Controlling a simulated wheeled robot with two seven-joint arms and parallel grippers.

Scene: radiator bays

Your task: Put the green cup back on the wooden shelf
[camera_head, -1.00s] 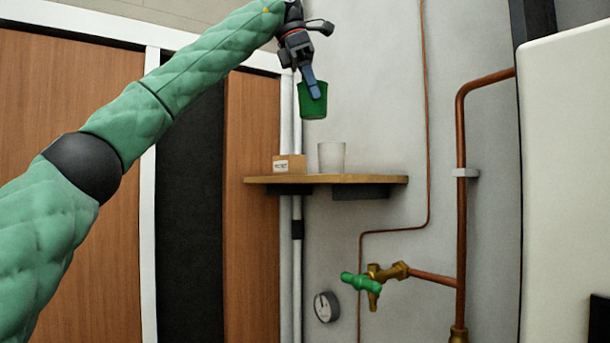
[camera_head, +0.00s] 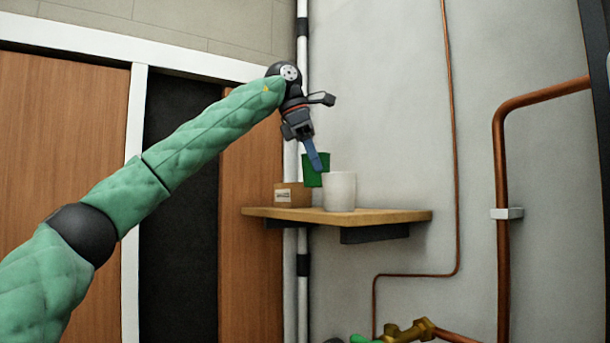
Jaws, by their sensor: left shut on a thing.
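The green cup (camera_head: 309,176) is upright in my left gripper (camera_head: 315,160), which is shut on its near wall. The cup is just over the wooden shelf (camera_head: 390,216), between a small cardboard box and a white cup. The white cup hides part of its right side and lower edge. I cannot tell whether its base touches the shelf. My right gripper is not in view.
The white cup (camera_head: 340,191) stands on the shelf close to the right of the green cup. The cardboard box (camera_head: 291,194) sits at the shelf's left. The shelf's right part is bare. Copper pipes (camera_head: 503,180) run down the wall at right.

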